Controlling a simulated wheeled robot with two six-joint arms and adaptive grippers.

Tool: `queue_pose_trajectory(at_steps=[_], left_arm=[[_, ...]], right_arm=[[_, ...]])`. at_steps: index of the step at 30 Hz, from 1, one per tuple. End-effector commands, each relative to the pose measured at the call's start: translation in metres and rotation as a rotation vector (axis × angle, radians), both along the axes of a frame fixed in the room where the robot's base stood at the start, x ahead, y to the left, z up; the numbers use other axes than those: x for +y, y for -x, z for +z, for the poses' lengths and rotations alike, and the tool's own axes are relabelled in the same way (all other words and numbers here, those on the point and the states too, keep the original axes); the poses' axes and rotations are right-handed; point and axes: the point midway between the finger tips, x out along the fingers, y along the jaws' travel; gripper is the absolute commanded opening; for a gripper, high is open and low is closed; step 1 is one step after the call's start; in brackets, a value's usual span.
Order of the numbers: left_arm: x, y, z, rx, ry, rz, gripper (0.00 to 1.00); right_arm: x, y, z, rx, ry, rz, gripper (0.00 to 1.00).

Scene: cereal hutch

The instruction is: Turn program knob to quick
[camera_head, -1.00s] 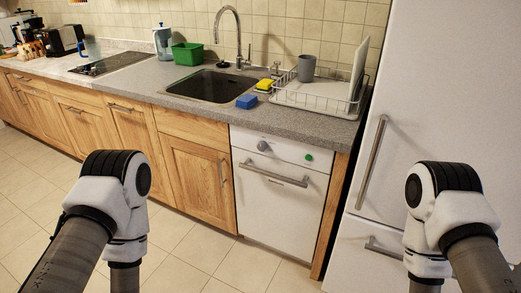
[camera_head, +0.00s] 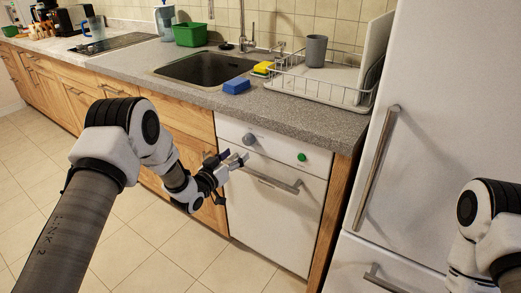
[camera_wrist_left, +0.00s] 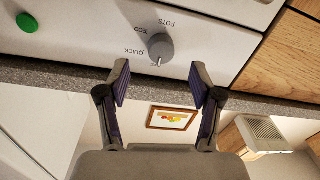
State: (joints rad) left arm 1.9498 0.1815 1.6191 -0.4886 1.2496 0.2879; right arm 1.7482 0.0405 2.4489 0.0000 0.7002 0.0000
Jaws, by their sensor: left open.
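The grey program knob (camera_head: 249,138) is on the white front panel of the dishwasher (camera_head: 265,205). In the left wrist view, which is upside down, the knob (camera_wrist_left: 160,47) has the labels POTS, ECO and QUICK around it. A light mark on the knob points toward the bottom of that picture, not straight at the QUICK label. My left gripper (camera_head: 236,158) is open just in front of the panel, below and left of the knob. In the left wrist view its fingertips (camera_wrist_left: 160,72) are spread to either side of the knob, apart from it. My right gripper is out of view.
A green button (camera_head: 302,157) is right of the knob. The dishwasher's bar handle (camera_head: 272,182) sticks out below. The countertop edge (camera_head: 290,120) overhangs above. The fridge (camera_head: 430,130) stands at the right. The floor in front is clear.

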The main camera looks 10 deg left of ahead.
Motion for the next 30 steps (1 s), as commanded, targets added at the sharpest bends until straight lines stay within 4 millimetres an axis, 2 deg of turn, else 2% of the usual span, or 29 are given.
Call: queue_pose_trajectory(at_steps=[5, 12, 15, 23, 24, 26, 28, 29, 30], left_arm=[[-0.004, -0.016, 0.003, -0.007, -0.002, 0.0, 0.65], [-0.018, -0.06, 0.001, -0.006, -0.001, 0.001, 0.65], [-0.021, -0.071, 0.001, -0.004, -0.001, 0.002, 0.65], [-0.022, -0.075, 0.002, -0.003, 0.0, 0.003, 0.65], [-0.022, -0.075, 0.001, -0.002, -0.001, 0.002, 0.58], [-0.022, -0.075, 0.001, -0.002, -0.001, 0.002, 0.37], [-0.022, -0.075, 0.001, -0.003, 0.0, 0.003, 0.12], [-0.022, -0.075, 0.001, -0.003, 0.0, 0.003, 0.05], [-0.022, -0.075, 0.002, -0.003, 0.0, 0.003, 0.05]], right_arm=[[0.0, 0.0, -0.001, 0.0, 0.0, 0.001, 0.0], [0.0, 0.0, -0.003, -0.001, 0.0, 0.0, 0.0], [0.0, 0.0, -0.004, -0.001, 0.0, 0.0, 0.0], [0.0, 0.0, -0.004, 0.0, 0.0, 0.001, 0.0], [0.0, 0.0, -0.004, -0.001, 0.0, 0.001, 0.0], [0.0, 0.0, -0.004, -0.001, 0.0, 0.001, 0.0], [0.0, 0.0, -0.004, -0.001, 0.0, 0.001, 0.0], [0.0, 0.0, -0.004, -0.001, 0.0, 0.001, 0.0], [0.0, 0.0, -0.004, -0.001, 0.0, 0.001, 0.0]])
